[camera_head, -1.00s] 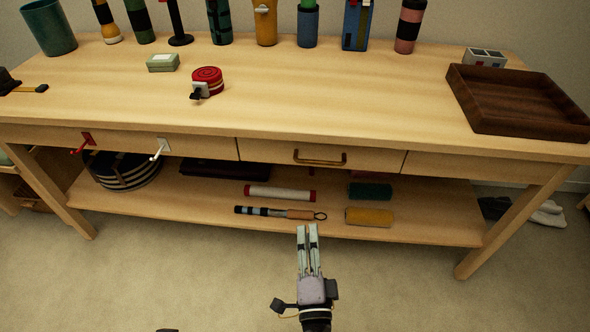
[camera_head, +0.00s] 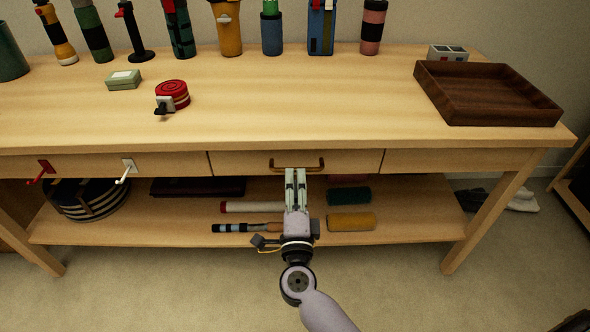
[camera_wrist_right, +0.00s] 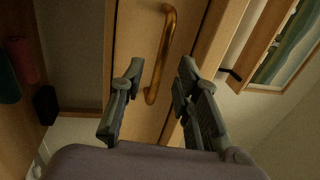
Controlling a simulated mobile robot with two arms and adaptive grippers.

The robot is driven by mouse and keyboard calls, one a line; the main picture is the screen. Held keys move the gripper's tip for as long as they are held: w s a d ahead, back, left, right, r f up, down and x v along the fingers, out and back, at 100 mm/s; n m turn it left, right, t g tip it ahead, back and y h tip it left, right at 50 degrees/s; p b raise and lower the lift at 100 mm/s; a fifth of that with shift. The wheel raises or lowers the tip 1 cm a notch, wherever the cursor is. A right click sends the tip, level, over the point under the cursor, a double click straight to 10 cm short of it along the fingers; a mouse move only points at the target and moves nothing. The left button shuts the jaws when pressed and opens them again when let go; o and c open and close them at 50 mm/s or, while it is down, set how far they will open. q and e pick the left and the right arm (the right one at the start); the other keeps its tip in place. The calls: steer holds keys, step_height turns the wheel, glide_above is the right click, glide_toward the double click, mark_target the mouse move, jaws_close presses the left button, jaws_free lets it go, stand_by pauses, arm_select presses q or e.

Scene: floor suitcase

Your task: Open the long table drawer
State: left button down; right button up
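The long table's drawer (camera_head: 235,161) is in the middle of the front edge, flush with the table front. Its brass bar handle (camera_head: 297,163) runs level across it; in the right wrist view the handle (camera_wrist_right: 166,50) lies ahead of the fingers. My right gripper (camera_head: 295,172) is just below and in front of the handle, fingers pointing at it. In the right wrist view the two fingers (camera_wrist_right: 160,75) stand apart with nothing between them, and the handle's lower end appears between their tips. Contact cannot be told. My left gripper is not in view.
The tabletop (camera_head: 300,110) holds a dark wooden tray (camera_head: 490,118), a red tape roll (camera_head: 173,93) and several bottles along the back. A lower shelf (camera_head: 400,225) carries a yellow roll (camera_head: 351,222) and other items. Red and white hooks (camera_head: 126,168) are left of the drawer.

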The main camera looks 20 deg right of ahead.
mark_target(295, 168)
steer(key=x, duration=0.3)
steer(key=shift+w+d, duration=0.1)
steer(key=shift+w, duration=0.25)
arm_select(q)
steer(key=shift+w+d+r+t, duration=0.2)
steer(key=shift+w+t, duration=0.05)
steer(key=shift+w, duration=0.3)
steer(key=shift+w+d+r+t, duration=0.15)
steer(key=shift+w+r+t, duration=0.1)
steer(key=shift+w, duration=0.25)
arm_select(e)
steer(key=shift+w+d+r, duration=0.1)
steer(key=shift+w, duration=0.2)
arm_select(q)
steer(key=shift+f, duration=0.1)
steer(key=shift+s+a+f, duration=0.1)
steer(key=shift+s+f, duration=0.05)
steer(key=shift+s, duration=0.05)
arm_select(e)
jaws_close()
